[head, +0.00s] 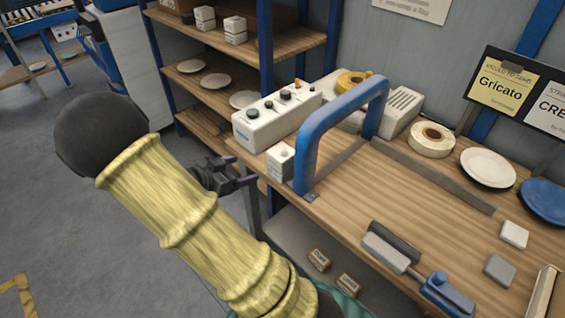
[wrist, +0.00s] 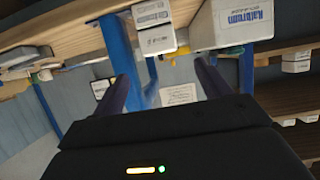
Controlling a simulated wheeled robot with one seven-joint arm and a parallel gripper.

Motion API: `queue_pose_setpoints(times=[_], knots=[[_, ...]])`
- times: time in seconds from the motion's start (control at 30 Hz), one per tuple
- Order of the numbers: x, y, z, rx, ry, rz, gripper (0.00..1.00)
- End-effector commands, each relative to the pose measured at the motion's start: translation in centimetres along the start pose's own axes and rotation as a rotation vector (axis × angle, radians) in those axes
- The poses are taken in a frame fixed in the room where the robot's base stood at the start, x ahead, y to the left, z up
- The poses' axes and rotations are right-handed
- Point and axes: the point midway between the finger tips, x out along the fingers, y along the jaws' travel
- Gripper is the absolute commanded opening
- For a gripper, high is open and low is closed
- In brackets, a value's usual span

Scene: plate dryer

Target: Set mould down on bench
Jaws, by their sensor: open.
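A small white block with dark markings, which I take to be the mould (head: 281,162), sits at the near left edge of the wooden bench (head: 420,210). It is beside the foot of the blue arch and in front of the white control box. My gripper (head: 243,170) is open and empty, just left of the block and off the bench edge. In the wrist view the two dark fingers (wrist: 162,75) are spread apart with nothing between them. The block (wrist: 155,28) shows above them at the bench edge, apart from the fingers.
The blue arch (head: 310,145) and control box (head: 277,118) stand close to the block. A tape roll (head: 432,140), a white plate (head: 488,168) and a clamp tool (head: 392,250) lie on the bench. Shelves (head: 190,80) with plates and similar white blocks stand behind. The middle of the bench is clear.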

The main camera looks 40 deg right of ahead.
Motion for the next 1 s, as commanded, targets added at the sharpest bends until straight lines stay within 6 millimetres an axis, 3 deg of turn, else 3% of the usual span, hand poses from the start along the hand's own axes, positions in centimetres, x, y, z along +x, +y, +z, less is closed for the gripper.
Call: queue_pose_setpoints(times=[0.23,0.8,1.0], knots=[[1.3,0.0,0.1,-0.001,0.000,0.001,0.76],[10.9,-0.1,0.2,-0.002,-0.001,-0.003,0.76],[12.3,0.0,0.1,-0.001,-0.002,-0.002,0.76]])
